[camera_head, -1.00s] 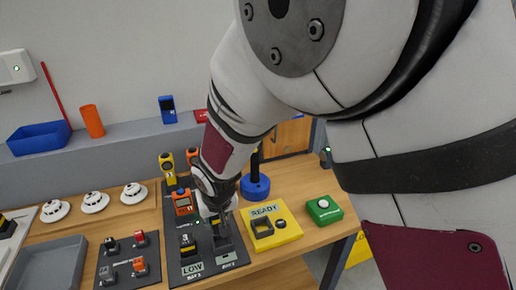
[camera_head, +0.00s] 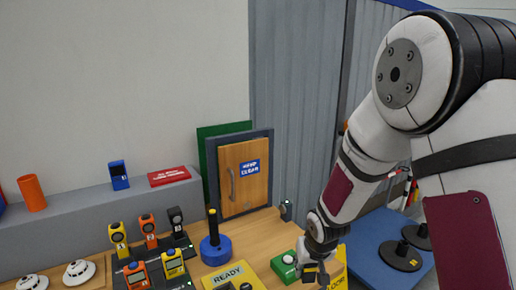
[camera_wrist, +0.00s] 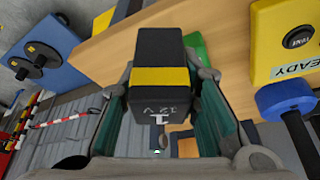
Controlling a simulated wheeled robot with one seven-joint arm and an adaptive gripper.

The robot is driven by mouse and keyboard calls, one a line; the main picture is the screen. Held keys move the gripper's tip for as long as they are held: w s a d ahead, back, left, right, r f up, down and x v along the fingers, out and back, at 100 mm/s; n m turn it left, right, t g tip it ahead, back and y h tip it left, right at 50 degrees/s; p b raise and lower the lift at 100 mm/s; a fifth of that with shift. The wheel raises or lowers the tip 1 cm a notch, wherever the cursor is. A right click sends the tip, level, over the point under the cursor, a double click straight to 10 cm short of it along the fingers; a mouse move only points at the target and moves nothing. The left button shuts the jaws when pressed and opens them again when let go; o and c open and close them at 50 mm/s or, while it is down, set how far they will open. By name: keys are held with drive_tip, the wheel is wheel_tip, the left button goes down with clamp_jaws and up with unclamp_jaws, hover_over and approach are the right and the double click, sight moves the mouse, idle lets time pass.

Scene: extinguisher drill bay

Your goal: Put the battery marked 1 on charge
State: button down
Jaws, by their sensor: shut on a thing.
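My gripper (camera_head: 316,272) is shut on a black battery (camera_wrist: 162,55) with a yellow band, marked "1" and "12 V". In the wrist view the battery sits between the two fingers, clear of the surfaces around it. In the head view my gripper is at the bench's right end, beside the green box with a white dome (camera_head: 285,266); the battery is small and dark there. The yellow READY unit (camera_head: 222,274) stands left of the green box, cut by the lower edge. I cannot identify a charger in these views.
A blue stand with a black post (camera_head: 215,248) rises from the bench. Orange and yellow handheld devices (camera_head: 135,275) stand at the left. A blue table (camera_head: 375,235) with black disc-ended objects (camera_head: 402,256) lies to the right. A wooden cabinet door (camera_head: 244,180) is at the back.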

drive_tip(key=shift+m, duration=0.5)
drive_tip(key=d, duration=0.5)
drive_tip(key=shift+s+d+f, duration=0.15)
drive_tip(key=shift+s+d, duration=0.2)
